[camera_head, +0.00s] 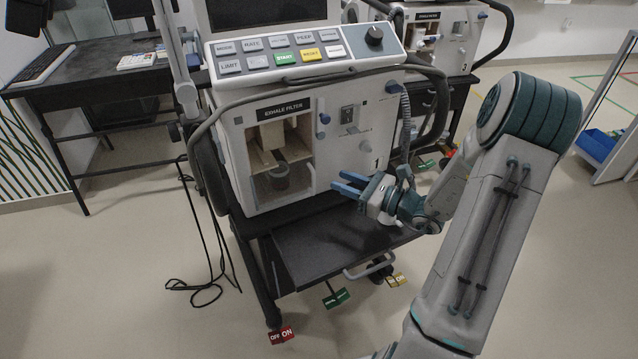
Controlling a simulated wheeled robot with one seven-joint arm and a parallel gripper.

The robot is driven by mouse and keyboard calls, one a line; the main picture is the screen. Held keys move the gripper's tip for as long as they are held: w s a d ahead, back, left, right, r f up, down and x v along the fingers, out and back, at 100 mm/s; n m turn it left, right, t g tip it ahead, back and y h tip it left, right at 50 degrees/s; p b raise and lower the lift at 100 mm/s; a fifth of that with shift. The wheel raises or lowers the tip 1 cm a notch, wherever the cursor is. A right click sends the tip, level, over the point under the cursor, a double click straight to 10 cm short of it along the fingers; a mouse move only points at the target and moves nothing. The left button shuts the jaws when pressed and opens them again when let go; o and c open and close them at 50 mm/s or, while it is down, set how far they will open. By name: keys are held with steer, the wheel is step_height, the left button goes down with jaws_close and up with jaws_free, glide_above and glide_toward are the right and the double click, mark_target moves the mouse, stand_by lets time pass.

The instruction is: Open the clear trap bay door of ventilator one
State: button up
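Ventilator one (343,112) stands on a dark cart, with a "1" on its front. Its trap bay, under the "EXHALE FILTER" label, has a clear door (268,187) that looks closed. Beige parts and a grey round trap (280,174) show inside the bay. A pale upright bar, perhaps the door's handle, is at the bay's right edge. My gripper (336,179) is to the right of the bay, in front of the lower panel. Its two blue fingers point left with a gap between them, empty. It looks apart from the door.
Above the bay is a button panel (295,60) with a dark knob. A grey hose (405,122) hangs at the ventilator's right side. A black cart shelf (330,245) lies below my gripper. Cables lie on the floor at left. A second ventilator (452,35) stands behind at right.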

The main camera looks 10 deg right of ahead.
steer(key=w+a+f+b, duration=0.1)
steer(key=w+a+f, duration=0.2)
steer(key=w+a, duration=0.2)
steer(key=shift+a+b, duration=0.2)
steer(key=shift+b, duration=0.1)
steer(key=shift+w, duration=0.1)
jaws_close()
